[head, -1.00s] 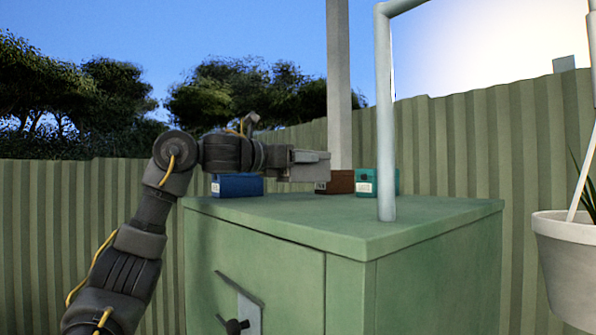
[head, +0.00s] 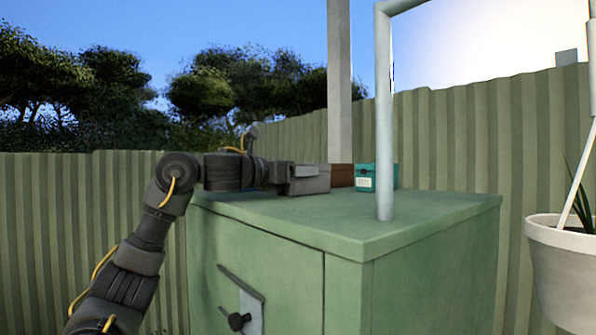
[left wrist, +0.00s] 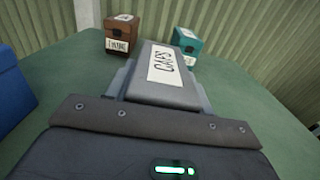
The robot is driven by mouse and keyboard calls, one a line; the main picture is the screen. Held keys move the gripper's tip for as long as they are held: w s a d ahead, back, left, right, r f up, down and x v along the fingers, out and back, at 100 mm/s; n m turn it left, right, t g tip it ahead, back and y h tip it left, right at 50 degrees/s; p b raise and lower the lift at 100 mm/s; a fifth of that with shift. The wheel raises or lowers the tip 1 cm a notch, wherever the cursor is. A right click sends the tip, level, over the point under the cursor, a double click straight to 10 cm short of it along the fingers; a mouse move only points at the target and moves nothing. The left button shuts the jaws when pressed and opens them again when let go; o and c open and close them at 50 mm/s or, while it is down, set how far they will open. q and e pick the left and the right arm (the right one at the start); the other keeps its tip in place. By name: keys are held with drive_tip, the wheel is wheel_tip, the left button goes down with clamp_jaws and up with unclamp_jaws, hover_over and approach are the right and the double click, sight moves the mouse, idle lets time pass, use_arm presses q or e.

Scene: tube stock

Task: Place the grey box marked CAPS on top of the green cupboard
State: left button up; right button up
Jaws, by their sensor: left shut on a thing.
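The grey box marked CAPS (left wrist: 165,75) is between the fingers of my left gripper (left wrist: 160,92); its white label shows in the left wrist view. In the head view the grey box (head: 309,181) is at the top of the green cupboard (head: 300,212), its bottom at or very near the surface; I cannot tell for sure whether it touches. My left gripper (head: 293,180) comes in from the left and is shut on the box. My right gripper is not in view.
A brown box (left wrist: 122,34) and a teal box (left wrist: 187,41) with labels stand on the cupboard just beyond the grey box. A blue box (left wrist: 12,92) is at the left. A pale upright pole (head: 384,120) stands at the front right.

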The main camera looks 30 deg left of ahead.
sight(284, 196)
use_arm(q)
drive_tip(key=o, duration=1.1)
drive_tip(key=shift+a, duration=0.1)
drive_tip(key=shift+o, duration=0.2)
drive_tip(key=shift+s, duration=0.1)
drive_tip(key=shift+r, duration=0.2)
drive_tip(key=b+v, duration=0.1)
drive_tip(key=v, duration=0.1)
drive_tip(key=b+v, duration=0.1)
drive_tip(key=shift+s+a+f+b, duration=0.15)
drive_tip(key=shift+s+f+b, duration=0.15)
drive_tip(key=shift+s+b, duration=0.05)
drive_tip(key=b+v, duration=0.3)
drive_tip(key=v, duration=0.3)
drive_tip(key=shift+s+a+r, duration=0.15)
drive_tip(key=shift+s, duration=0.2)
drive_tip(key=shift+s+a, duration=0.25)
drive_tip(key=shift+s, duration=0.45)
drive_tip(key=shift+r, duration=0.1)
